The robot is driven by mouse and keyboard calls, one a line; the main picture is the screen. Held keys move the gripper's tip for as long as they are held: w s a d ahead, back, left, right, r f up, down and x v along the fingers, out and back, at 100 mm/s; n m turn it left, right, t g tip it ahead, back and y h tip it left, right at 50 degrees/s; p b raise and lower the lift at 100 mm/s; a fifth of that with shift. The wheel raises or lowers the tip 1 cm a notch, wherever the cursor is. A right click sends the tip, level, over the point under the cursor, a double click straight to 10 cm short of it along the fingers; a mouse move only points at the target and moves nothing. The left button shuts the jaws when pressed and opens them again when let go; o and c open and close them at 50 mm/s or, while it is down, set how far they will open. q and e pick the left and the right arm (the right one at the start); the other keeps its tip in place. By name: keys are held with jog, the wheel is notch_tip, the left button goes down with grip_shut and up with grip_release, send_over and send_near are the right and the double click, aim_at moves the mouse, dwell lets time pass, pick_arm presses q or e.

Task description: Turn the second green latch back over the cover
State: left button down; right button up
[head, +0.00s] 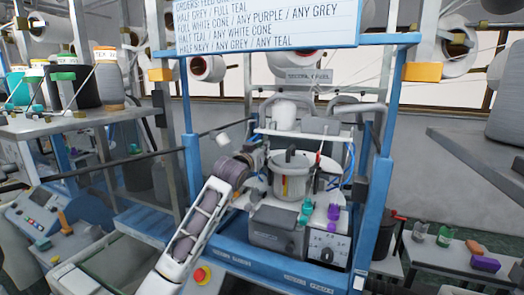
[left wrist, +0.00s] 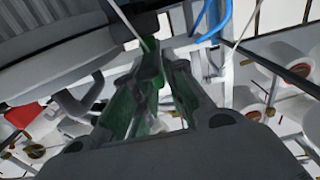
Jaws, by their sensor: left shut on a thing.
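The grey round cover (head: 291,159) sits on top of the white and grey pot-shaped unit in the middle of the blue-framed machine. My left gripper (head: 265,153) is at the left side of this cover, partly hidden behind its own wrist. In the left wrist view its fingers (left wrist: 151,75) are close together and shut on a dark green latch (left wrist: 150,58), beside the rim of a large grey round part (left wrist: 62,43). I cannot tell the latch's exact angle. My right gripper is in neither view.
Teal (head: 306,210) and purple (head: 333,216) pieces stand at the machine's front, above a grey control box (head: 329,247). Blue posts (head: 378,165) flank the machine. Blue tubes (left wrist: 212,20) and thin yarns run close to my gripper.

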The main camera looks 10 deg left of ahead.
pick_arm(q)
jog(key=shift+d+n+y+b, duration=0.15)
jog(key=shift+n+y+b, duration=0.25)
jog(key=shift+n+y, duration=0.5)
jog(key=shift+d+n+y+b, duration=0.1)
jog(key=shift+n+y+b, duration=0.25)
jog(key=shift+y, duration=0.65)
jog(key=shift+n+y, duration=0.35)
jog(key=shift+y, duration=0.25)
jog(key=shift+d+n+g+y+b, duration=0.15)
jog(key=shift+n+g+y+b, duration=0.2)
jog(key=shift+n+y+b, duration=0.8)
jog(key=shift+d+n+g+y+b, duration=0.1)
jog(key=shift+n+g+y+b, duration=0.4)
jog(key=shift+y, duration=1.15)
jog(key=shift+n+g+y+b, duration=0.35)
jog(key=shift+n+y+b, duration=0.15)
jog(key=shift+n+y, duration=0.4)
jog(key=shift+w, duration=0.1)
jog(key=shift+n+y, duration=0.25)
jog(key=shift+y, duration=0.15)
